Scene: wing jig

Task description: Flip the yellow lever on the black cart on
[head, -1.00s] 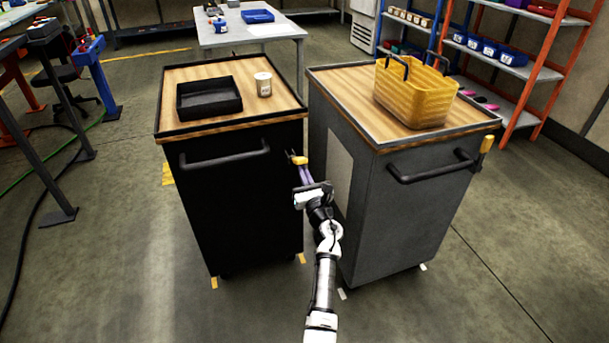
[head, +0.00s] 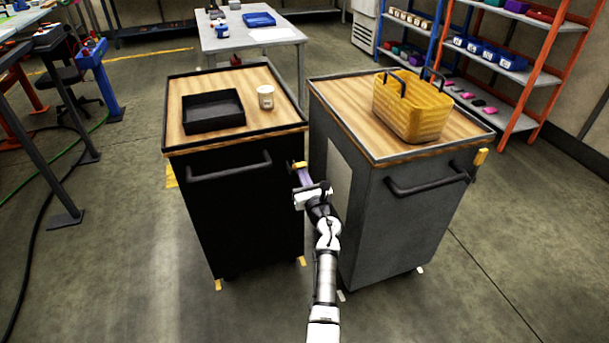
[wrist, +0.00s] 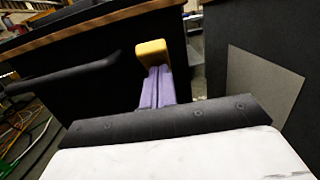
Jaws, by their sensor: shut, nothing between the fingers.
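The black cart (head: 237,222) stands left of centre with a wood top, and its dark side also fills the left of the wrist view (wrist: 103,88). The yellow lever (head: 299,164) is at the cart's right front edge, below the top. In the wrist view the yellow lever (wrist: 151,50) stands right at the tips of my purple fingers. My gripper (head: 303,176) is shut and empty, its fingertips at the lever's lower end. I cannot tell if they touch it. The lever's pivot is hidden behind my fingers.
A grey cart (head: 400,215) stands close on the right, leaving a narrow gap where my gripper is. It carries a yellow basket (head: 410,108) and has its own yellow lever (head: 481,157). A black tray (head: 213,111) and a white cup (head: 265,96) sit on the black cart.

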